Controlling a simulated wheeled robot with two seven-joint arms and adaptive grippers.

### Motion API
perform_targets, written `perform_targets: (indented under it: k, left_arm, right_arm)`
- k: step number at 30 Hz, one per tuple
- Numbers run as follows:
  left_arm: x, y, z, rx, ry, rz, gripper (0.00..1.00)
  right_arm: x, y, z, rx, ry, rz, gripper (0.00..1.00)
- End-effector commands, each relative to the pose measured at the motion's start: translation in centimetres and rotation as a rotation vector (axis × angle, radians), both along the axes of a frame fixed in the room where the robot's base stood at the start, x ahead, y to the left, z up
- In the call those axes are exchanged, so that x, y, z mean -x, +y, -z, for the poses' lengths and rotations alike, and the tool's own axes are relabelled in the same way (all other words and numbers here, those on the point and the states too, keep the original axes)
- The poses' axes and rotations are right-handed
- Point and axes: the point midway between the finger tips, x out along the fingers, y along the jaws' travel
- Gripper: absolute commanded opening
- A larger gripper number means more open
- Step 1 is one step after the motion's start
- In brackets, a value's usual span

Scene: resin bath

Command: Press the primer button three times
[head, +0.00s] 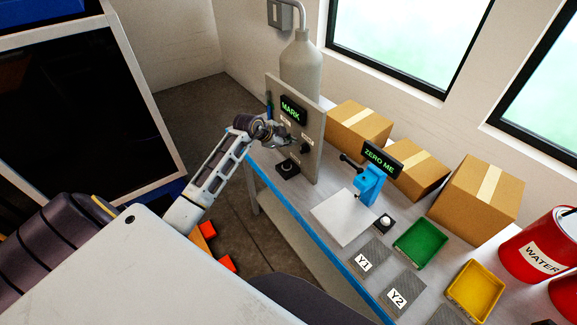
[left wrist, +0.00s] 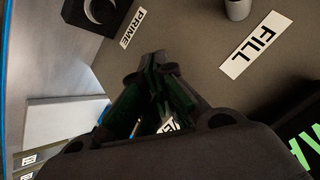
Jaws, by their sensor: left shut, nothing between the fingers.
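The primer button is a black block with a round top (head: 288,168) on the bench at the foot of the grey upright panel (head: 313,160). In the left wrist view the button (left wrist: 98,12) is at the top left, cut by the frame edge, beside a PRIME label (left wrist: 132,28). My left gripper (head: 278,135) is shut and empty in front of the panel, above the button and apart from it. In the left wrist view its fingertips (left wrist: 157,65) are together, below and right of the button. My right gripper is not in view.
A blue stand (head: 369,184), a white plate (head: 343,217) and trays stand to the right.

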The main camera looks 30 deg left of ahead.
Motion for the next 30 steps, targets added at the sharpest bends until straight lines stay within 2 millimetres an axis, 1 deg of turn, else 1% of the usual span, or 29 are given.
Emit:
perform_targets:
  k: [7, 14, 23, 30]
  left_arm:
    - [0.0, 0.0, 0.0, -0.036, -0.009, 0.036, 0.0]
    - [0.0, 0.0, 0.0, -0.042, -0.011, 0.043, 0.0]
    - [0.0, 0.0, 0.1, -0.042, -0.011, 0.042, 0.0]
    - [0.0, 0.0, 0.8, -0.042, -0.011, 0.042, 0.0]
  right_arm:
    - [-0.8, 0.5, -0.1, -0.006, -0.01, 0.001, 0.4]
    - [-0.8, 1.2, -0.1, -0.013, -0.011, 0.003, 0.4]
    - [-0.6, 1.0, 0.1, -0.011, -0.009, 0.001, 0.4]
    - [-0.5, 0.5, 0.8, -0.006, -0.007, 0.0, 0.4]
